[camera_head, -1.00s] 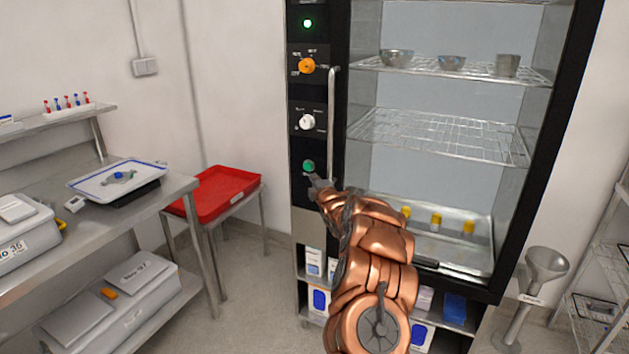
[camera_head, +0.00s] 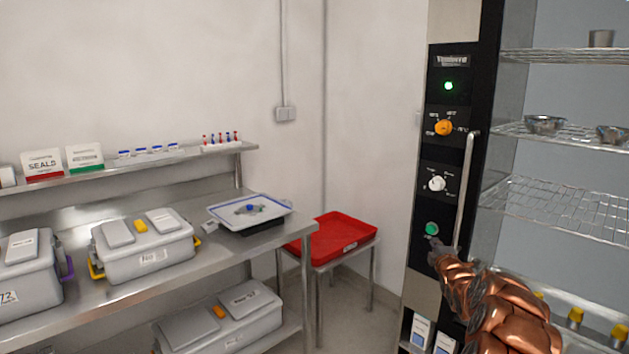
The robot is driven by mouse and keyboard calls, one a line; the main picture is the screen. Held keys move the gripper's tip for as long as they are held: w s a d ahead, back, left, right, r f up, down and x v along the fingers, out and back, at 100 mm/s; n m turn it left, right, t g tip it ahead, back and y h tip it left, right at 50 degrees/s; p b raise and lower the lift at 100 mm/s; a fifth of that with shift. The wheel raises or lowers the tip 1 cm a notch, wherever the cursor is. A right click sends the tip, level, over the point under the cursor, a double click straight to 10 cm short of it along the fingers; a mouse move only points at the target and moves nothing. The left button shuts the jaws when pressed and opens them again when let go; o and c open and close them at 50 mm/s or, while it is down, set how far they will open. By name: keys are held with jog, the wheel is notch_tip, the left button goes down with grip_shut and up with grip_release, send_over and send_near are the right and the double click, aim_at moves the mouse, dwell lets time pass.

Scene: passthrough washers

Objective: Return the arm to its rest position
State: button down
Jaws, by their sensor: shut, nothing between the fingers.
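My gripper (camera_head: 437,246) is at the end of my copper-coloured arm at the lower right. It is shut with nothing in it. It shows just below the green button (camera_head: 432,228) on the black control panel; whether it touches the panel I cannot tell. My arm reaches up from the bottom right corner and hides part of the cabinet's lower front.
The washer cabinet (camera_head: 463,80) has a vertical handle (camera_head: 466,190) and wire shelves (camera_head: 560,205) with metal bowls. A red tray (camera_head: 335,238) stands on a small table to its left. A steel bench (camera_head: 70,300) with grey boxes fills the left. Some floor shows between.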

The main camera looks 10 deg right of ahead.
jog(key=s+a+r+m+g+y, duration=0.15)
jog(key=s+a+m+g, duration=0.25)
jog(key=s+a, duration=0.7)
jog(key=s+a+r+m+g+y, duration=0.1)
jog(key=s+a+m+g+y, duration=0.2)
jog(key=s+a, duration=0.75)
jog(key=s+a+f+m+g, duration=0.1)
jog(key=s+a+m+g, duration=0.1)
jog(key=s, duration=1.3)
jog(key=s+a+f+m+g, duration=0.1)
jog(key=s+a+m+g, duration=0.2)
jog(key=s, duration=1.2)
jog(key=s+a+f+m+g+h, duration=0.1)
jog(key=s+a+m+g, duration=0.2)
jog(key=s+g, duration=0.4)
jog(key=s+a, duration=0.1)
jog(key=s, duration=0.7)
jog(key=shift+s+a, duration=0.35)
jog(key=shift+d+m, duration=0.15)
jog(key=shift+m, duration=0.15)
